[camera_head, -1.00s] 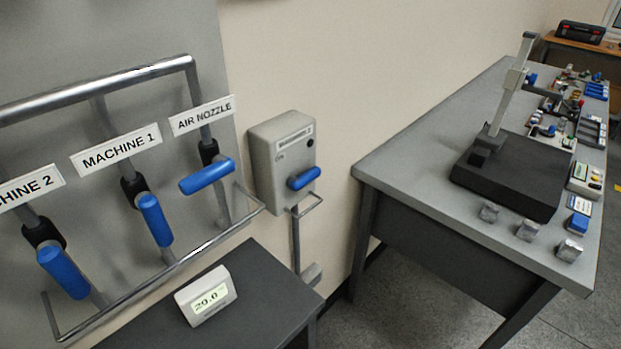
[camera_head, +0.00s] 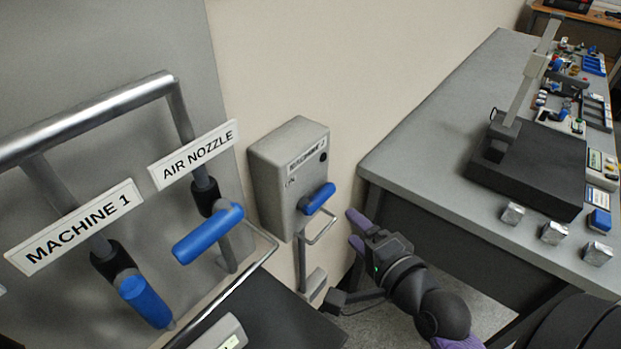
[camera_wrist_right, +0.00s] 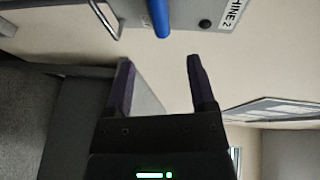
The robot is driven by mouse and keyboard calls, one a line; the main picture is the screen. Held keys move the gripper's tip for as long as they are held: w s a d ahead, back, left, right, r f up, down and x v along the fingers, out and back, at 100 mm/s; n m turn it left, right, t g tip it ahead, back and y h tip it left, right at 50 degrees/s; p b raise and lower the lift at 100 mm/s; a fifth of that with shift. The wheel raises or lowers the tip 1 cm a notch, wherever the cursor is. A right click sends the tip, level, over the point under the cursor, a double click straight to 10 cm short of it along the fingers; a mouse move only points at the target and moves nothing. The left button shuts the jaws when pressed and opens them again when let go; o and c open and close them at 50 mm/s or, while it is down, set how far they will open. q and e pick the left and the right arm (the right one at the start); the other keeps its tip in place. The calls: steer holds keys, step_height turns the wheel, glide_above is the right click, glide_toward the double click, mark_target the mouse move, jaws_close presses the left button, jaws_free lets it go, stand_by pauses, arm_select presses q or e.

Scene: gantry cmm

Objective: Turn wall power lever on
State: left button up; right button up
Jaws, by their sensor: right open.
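A grey wall box (camera_head: 275,180) with a small label and an ON mark carries a blue lever handle (camera_head: 317,198) on its front. The handle tilts up to the right. My right gripper (camera_head: 353,230) is open and empty, to the right of and slightly below the handle, apart from it. In the right wrist view the blue handle (camera_wrist_right: 158,18) shows at the top, beyond the gap between the two fingers (camera_wrist_right: 160,68). The box (camera_wrist_right: 195,12) there bears a label ending in "HINE 2". My left gripper is not in view.
At the left, blue levers labelled MACHINE 1 (camera_head: 145,300) and AIR NOZZLE (camera_head: 207,233) stand by a metal rail frame. A metal bracket (camera_head: 322,230) juts below the wall box. A grey workbench (camera_head: 425,165) with a black block stands to the right.

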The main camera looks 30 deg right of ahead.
mark_target(326, 200)
steer(key=w, duration=0.3)
steer(key=w+f+b, duration=0.1)
steer(key=w, duration=0.5)
steer(key=shift+w+f, duration=0.2)
steer(key=shift+f, duration=0.15)
jaws_close()
